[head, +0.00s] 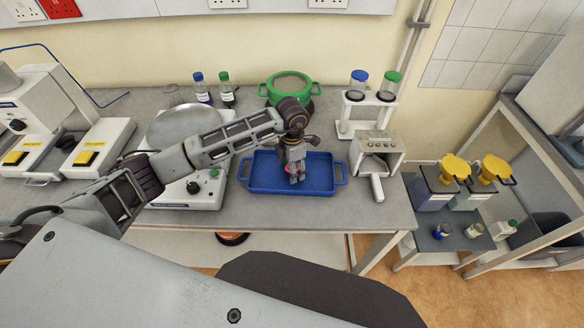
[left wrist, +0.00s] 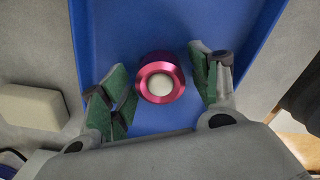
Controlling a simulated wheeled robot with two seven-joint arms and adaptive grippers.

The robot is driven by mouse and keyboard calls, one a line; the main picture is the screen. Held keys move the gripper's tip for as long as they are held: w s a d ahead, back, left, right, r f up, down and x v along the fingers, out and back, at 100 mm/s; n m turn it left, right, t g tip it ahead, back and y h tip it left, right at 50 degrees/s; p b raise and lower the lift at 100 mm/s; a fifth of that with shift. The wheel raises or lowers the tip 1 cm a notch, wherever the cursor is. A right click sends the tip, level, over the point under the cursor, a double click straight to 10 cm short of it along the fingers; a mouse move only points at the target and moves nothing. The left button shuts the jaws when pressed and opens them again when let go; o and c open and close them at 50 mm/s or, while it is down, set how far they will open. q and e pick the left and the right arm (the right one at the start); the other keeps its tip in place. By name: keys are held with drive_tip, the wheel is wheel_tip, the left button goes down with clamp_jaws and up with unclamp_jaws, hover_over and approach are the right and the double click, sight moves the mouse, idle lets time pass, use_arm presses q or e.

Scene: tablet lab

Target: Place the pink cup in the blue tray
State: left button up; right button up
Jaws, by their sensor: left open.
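The blue tray (head: 266,182) lies on the grey bench, and its floor fills much of the left wrist view (left wrist: 230,30). The pink cup (left wrist: 162,79) stands on the tray floor between the spread fingers, with a gap to the fingers on either side; its white inside shows. My left gripper (head: 294,176) reaches down over the tray and is open; its green-padded fingers show in the left wrist view (left wrist: 158,90). In the head view the gripper hides most of the cup, leaving a bit of pink. My right gripper is not in view.
A balance with a round pan (head: 184,123) stands left of the tray. A green pot (head: 285,84) and capped bottles (head: 227,92) stand behind it. A white stand with two jars (head: 352,117) and a grey device (head: 375,143) stand to the right.

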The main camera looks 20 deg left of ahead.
use_arm(q)
drive_tip(key=shift+r, duration=0.45)
wheel_tip(320, 180, up, 11)
drive_tip(key=b, duration=0.2)
